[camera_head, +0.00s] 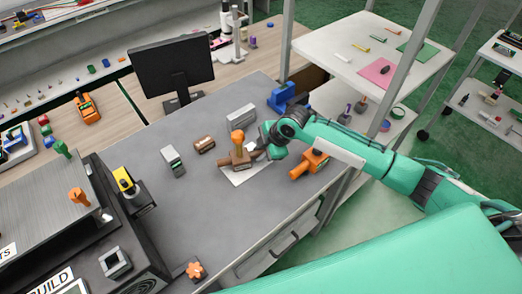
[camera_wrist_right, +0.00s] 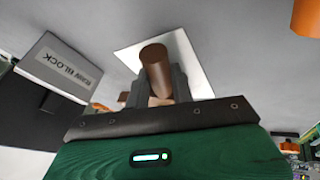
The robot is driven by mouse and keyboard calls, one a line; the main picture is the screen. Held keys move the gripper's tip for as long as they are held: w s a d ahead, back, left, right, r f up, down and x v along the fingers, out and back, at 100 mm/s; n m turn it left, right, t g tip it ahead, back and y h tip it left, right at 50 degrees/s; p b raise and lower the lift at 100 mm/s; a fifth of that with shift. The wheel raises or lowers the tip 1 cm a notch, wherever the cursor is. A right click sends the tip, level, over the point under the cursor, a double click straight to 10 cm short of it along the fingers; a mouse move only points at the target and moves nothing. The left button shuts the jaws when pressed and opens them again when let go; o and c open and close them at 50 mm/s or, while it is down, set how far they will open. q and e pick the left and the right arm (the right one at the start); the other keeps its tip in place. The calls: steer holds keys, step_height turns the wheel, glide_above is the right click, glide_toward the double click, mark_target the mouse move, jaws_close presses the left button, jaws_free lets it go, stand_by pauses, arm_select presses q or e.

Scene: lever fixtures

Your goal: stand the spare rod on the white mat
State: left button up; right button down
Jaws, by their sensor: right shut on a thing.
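My right gripper (camera_head: 257,152) comes in from the right and is shut on the brown spare rod (camera_head: 238,158). An orange knob (camera_head: 238,137) shows right above the brown part and looks like its top. The rod is over the white mat (camera_head: 240,176), which lies on the grey bench. In the right wrist view, the round brown end of the rod (camera_wrist_right: 154,58) shows between the fingers (camera_wrist_right: 153,88), in front of the white mat (camera_wrist_right: 195,68). I cannot tell if the rod touches the mat. My left gripper is not in view.
A brown cylinder (camera_head: 204,146) and a grey box (camera_head: 173,160) stand left of the mat. A long grey block (camera_head: 235,117) and a blue fixture (camera_head: 288,97) are behind. An orange fixture (camera_head: 310,163) is to the right. The bench front is mostly clear.

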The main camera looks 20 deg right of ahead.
steer(key=c, duration=1.2)
jaws_free()
steer(key=shift+f, duration=0.1)
steer(key=b+v, duration=0.2)
steer(key=v, duration=1)
steer(key=shift+d, duration=0.1)
